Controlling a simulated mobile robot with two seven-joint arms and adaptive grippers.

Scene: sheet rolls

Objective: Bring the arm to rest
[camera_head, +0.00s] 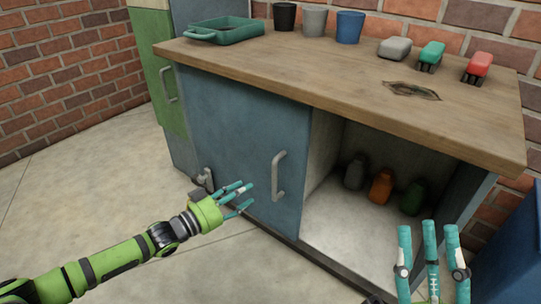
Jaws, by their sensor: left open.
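My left arm reaches in from the lower left. My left gripper (243,198) is open and empty, its teal fingers spread just in front of the blue cabinet door (235,150), left of its grey handle (279,176). I cannot tell whether a finger touches the door. My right gripper (428,228) is at the lower right, fingers pointing up and apart with nothing between them. It is in front of the cabinet's open compartment (335,215).
The wooden worktop (310,70) holds a green tray (226,30), black (284,17), grey (314,22) and blue (349,27) cups, and several small items at right. Grey (354,174), orange (381,186) and green (412,198) bottles stand inside the compartment. Floor (90,200) at left is clear.

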